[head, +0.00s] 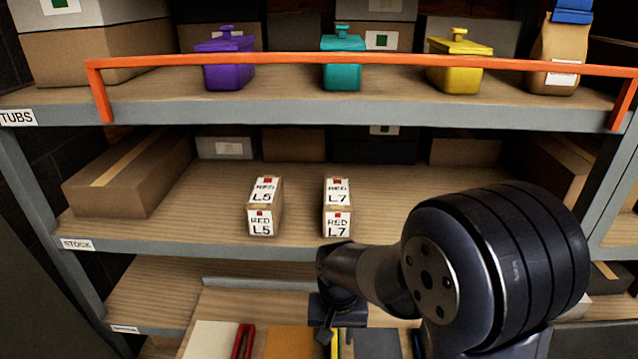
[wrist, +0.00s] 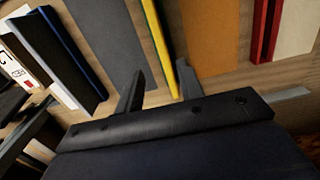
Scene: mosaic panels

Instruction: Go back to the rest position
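My gripper (wrist: 160,78) shows in the wrist view with its two fingers apart and nothing held between them. Beyond the fingertips are a wooden surface and a thin yellow strip (wrist: 164,45). In the head view my gripper (head: 328,336) points down at the bottom centre, in front of the shelves and above a board with coloured panels. My dark arm fills the lower right and hides part of the lower shelf.
Boxes labelled RED L5 (head: 263,207) and RED L7 (head: 338,208) stand on the middle shelf. Purple (head: 225,75), teal (head: 343,75) and yellow (head: 457,78) tubs stand above, behind an orange rail (head: 290,60). A red strip (head: 243,341) lies below.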

